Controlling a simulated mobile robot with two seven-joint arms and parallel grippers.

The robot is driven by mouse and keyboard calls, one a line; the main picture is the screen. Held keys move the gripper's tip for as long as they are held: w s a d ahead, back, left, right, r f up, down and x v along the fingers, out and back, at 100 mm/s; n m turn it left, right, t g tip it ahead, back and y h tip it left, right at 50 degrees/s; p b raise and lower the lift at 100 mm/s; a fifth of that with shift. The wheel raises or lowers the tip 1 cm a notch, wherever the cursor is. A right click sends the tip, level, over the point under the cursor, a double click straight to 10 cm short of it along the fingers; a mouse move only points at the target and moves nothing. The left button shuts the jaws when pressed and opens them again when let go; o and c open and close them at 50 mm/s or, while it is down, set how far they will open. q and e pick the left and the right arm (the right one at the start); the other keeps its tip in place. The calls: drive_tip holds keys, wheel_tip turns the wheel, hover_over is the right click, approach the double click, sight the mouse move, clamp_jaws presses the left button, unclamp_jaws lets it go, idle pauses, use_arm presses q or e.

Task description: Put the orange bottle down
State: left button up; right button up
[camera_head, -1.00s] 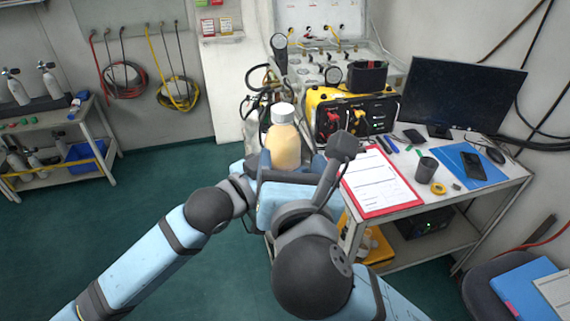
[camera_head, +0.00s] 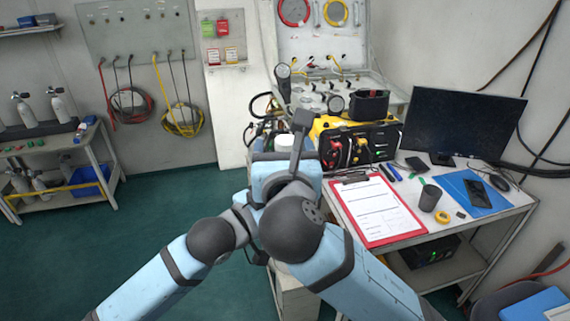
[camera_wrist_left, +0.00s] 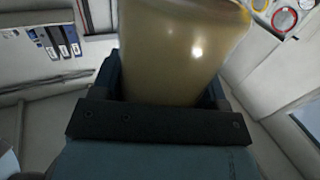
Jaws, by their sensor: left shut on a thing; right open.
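The orange bottle (camera_wrist_left: 180,50) fills the upper middle of the left wrist view, a plain amber body between the jaws of my left gripper (camera_wrist_left: 165,85). My left gripper is shut on it. What lies under the bottle is hidden. In the head view the bottle's body and my left gripper are hidden behind my arms; a small white patch beyond them may be its cap. My right gripper (camera_head: 284,160) is in front of the left end of the bench (camera_head: 465,222), partly covered by my own wrist; it is open, and nothing shows held in it.
A yellow-and-black air panel box (camera_head: 350,143) stands beyond my arms. A red clipboard (camera_head: 378,208), dark cup (camera_head: 429,197), yellow tape roll (camera_head: 442,217), blue folder (camera_head: 462,187) and monitor (camera_head: 460,122) occupy the bench. A rack with cylinders (camera_head: 58,105) stands left. Green floor between is open.

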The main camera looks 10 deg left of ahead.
drive_tip(key=shift+w, duration=0.35)
use_arm(q)
drive_tip(key=shift+r, duration=0.1)
use_arm(e)
drive_tip(key=shift+a, duration=0.15)
drive_tip(key=c, duration=1.3)
use_arm(q)
drive_tip(key=o, duration=1.3)
use_arm(e)
drive_tip(key=shift+s, duration=0.1)
use_arm(q)
drive_tip(key=shift+o, duration=0.2)
